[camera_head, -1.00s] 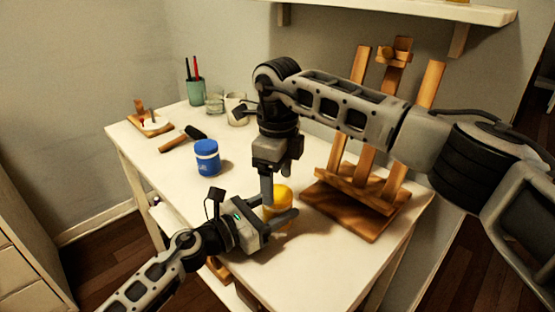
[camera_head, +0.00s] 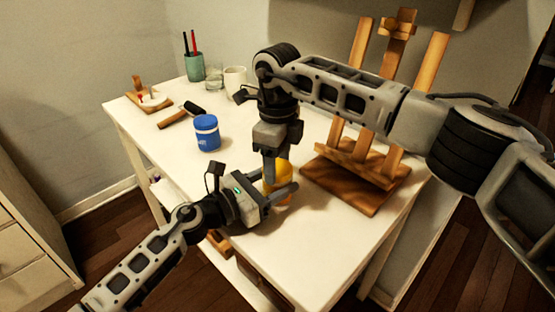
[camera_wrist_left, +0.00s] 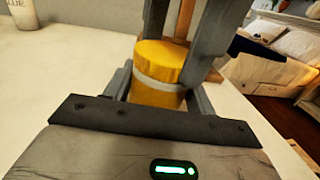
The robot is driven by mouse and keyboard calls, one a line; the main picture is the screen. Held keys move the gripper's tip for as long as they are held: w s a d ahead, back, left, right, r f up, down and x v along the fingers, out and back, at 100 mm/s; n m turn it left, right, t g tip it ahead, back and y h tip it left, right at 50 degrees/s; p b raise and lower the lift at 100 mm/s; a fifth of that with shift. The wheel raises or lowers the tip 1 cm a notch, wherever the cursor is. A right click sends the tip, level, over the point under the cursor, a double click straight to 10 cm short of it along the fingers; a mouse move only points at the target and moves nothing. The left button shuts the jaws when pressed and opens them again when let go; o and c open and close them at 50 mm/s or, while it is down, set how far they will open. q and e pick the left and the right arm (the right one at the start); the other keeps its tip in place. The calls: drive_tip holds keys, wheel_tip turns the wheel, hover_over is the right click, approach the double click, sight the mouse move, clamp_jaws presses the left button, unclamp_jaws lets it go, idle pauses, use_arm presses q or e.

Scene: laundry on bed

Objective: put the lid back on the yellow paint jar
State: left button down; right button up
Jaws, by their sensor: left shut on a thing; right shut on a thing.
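The yellow paint jar (camera_head: 284,204) stands near the table's front right edge, partly hidden by my grippers. My left gripper (camera_head: 286,191) is shut around its lower body from the side. The yellow lid (camera_wrist_left: 163,58) is on top of the jar (camera_wrist_left: 156,95) in the left wrist view, roughly in line with it. A pale band shows between the two yellow parts; I cannot tell whether the lid is fully seated. My right gripper (camera_head: 275,176) points down from above and is shut on the lid, with its fingers on both sides.
A blue jar (camera_head: 207,133) stands to the left on the table (camera_head: 240,255). A wooden easel (camera_head: 365,165) stands close to the right.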

drive_tip(key=o, duration=1.1)
drive_tip(key=shift+o, duration=0.2)
drive_tip(key=shift+r, duration=0.1)
wheel_tip(320, 180, up, 12)
use_arm(q)
drive_tip(key=shift+c, duration=2.1)
unclamp_jaws()
